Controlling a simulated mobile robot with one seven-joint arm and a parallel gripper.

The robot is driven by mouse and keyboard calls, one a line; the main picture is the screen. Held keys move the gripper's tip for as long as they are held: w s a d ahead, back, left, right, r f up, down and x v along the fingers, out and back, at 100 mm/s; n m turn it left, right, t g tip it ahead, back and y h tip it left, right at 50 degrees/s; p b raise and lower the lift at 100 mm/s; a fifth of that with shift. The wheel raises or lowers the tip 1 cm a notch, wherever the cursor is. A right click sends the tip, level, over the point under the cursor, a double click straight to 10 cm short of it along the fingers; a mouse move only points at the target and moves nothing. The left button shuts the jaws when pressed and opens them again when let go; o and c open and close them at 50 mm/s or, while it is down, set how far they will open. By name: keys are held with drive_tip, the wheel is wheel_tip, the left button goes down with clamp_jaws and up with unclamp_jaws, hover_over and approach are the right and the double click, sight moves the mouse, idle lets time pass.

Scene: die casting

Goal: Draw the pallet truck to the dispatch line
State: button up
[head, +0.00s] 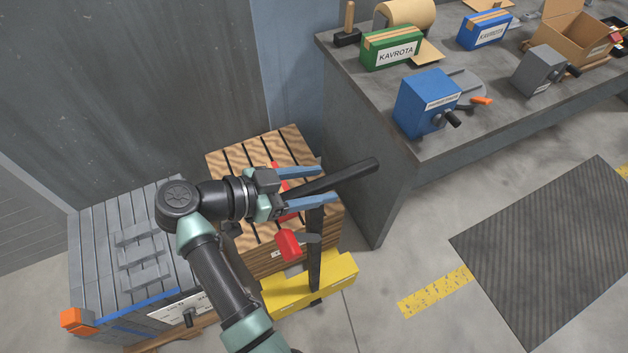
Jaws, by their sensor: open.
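The pallet truck has a yellow body (312,287) on the floor at bottom centre. Its dark upright post rises from the body, and a black handle bar (352,176) slants up to the right at the top. A red part (289,245) shows beside the post. My gripper (327,184) is open, with its two blue fingers on either side of the bar. I cannot tell whether they touch it. A slatted wooden load (290,146) stands behind the truck body, partly hidden by my arm. A worn yellow floor stripe (435,292) lies right of the truck; it may be the dispatch line.
A grey slatted crate (100,255) with an orange corner stands close on the left. A grey workbench (400,185) with boxes and a blue machine (427,102) bounds the upper right. A dark ribbed mat (560,250) lies on the right floor. Floor between truck and stripe is clear.

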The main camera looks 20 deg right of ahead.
clamp_jaws()
idle(1.4)
